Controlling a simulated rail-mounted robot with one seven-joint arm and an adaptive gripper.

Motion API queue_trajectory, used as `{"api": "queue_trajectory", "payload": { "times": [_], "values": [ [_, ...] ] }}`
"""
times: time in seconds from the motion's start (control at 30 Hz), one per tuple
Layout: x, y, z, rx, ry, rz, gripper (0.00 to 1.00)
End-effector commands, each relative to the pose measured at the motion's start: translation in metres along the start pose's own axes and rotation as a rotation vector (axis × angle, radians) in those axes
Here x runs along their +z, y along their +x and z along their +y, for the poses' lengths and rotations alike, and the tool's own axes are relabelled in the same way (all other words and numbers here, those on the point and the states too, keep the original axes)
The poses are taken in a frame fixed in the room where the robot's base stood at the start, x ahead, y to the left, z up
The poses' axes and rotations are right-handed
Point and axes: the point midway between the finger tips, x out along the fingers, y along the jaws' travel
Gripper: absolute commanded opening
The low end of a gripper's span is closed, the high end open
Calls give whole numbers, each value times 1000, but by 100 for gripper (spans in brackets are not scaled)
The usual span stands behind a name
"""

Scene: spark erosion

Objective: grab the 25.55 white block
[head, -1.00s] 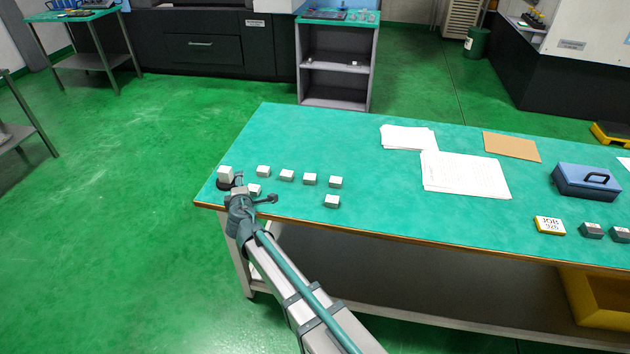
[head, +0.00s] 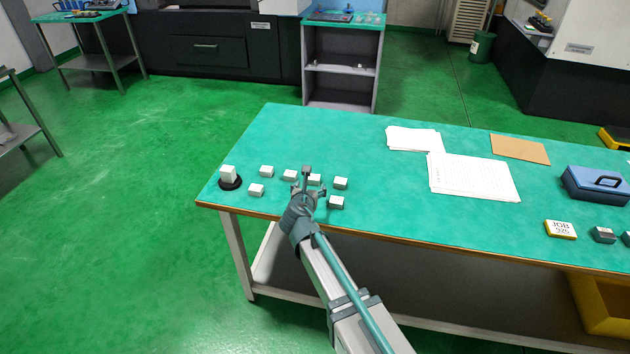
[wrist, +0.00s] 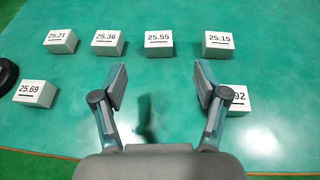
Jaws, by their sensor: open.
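The 25.55 white block (wrist: 159,42) sits on the green table top, third from left in the back row, with its label readable in the wrist view. In the head view this block (head: 316,179) is partly hidden by my gripper (head: 308,181). In the wrist view my gripper (wrist: 160,80) is open and empty. Its fingertips are apart on either side of the block's line, on the near side of the block and not touching it.
Blocks 25.36 (wrist: 107,43) and 25.15 (wrist: 218,44) flank it with gaps. Block 25.21 (wrist: 61,41) is farther left, 25.69 (wrist: 35,93) nearer left. A block ending in 92 (wrist: 238,99) is partly behind the right finger.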

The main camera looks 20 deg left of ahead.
Motion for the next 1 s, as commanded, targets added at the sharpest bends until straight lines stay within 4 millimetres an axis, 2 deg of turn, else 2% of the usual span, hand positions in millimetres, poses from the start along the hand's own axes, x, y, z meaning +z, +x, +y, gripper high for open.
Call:
{"api": "queue_trajectory", "payload": {
  "times": [0.3, 0.57, 0.83, 1.0],
  "values": [
    [1, 45, 2, 1, 2, 1, 73],
    [0, 61, 2, 0, 3, 0, 73],
    [-2, 96, 3, 0, 3, 0, 73],
    [-3, 101, 2, 1, 3, -1, 73]
  ]
}}
